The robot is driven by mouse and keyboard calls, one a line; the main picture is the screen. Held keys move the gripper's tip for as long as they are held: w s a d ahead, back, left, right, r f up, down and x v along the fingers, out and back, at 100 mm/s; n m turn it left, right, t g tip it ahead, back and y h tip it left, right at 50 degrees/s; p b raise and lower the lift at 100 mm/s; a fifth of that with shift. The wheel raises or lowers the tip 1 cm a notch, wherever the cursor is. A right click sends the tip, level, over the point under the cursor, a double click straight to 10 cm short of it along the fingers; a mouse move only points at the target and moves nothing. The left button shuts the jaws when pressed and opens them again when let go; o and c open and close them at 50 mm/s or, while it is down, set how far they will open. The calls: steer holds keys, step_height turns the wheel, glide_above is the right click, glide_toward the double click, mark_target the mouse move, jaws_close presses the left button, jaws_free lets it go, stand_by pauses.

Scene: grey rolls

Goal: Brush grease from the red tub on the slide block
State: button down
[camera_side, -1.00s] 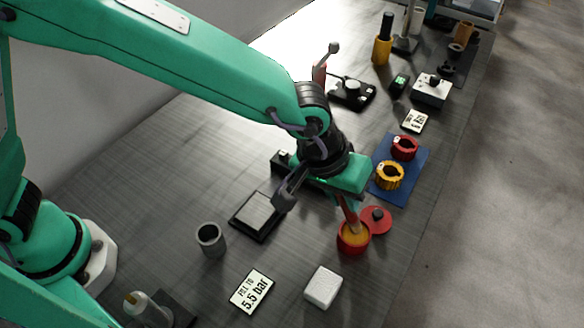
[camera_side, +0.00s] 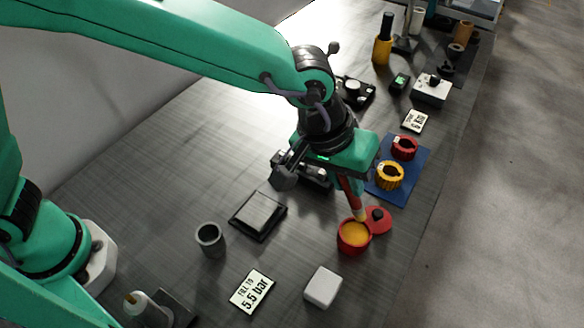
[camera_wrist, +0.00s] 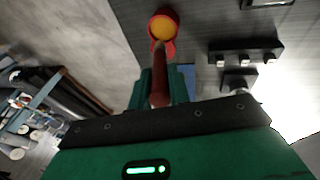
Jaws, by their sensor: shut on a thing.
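The red tub (camera_side: 354,239) stands open on the bench with orange-yellow grease in it. It also shows at the top of the wrist view (camera_wrist: 162,26). My gripper (camera_side: 346,184) is shut on the red-brown handle of a brush (camera_side: 351,194), which points down at a tilt. The brush's pale tip is at the tub's far rim in the side view; I cannot tell whether it touches. The handle runs between my fingers in the wrist view (camera_wrist: 159,88). A flat grey block on a black base (camera_side: 258,214), apparently the slide block, lies left of the tub.
A red lid (camera_side: 379,220) lies against the tub's far right side. A blue mat (camera_side: 412,180) with two rings lies behind. A black rack (camera_side: 314,177) is beside my gripper.

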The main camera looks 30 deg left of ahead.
steer(key=shift+r, duration=1.25)
steer(key=w+a+r+n+y, duration=0.1)
steer(key=w+a+n, duration=0.2)
steer(key=a, duration=1)
steer(key=w+a+r+n+t+y, duration=0.1)
steer(key=w+a+n, duration=0.3)
steer(key=a, duration=0.9)
steer(key=w+a+r+n+y, duration=0.1)
steer(key=w+a+n, duration=0.2)
steer(key=a, duration=0.9)
steer(key=shift+w+a+r, duration=0.15)
steer(key=shift+w+a, duration=0.25)
steer(key=shift+w, duration=0.05)
steer(key=shift+d, duration=0.1)
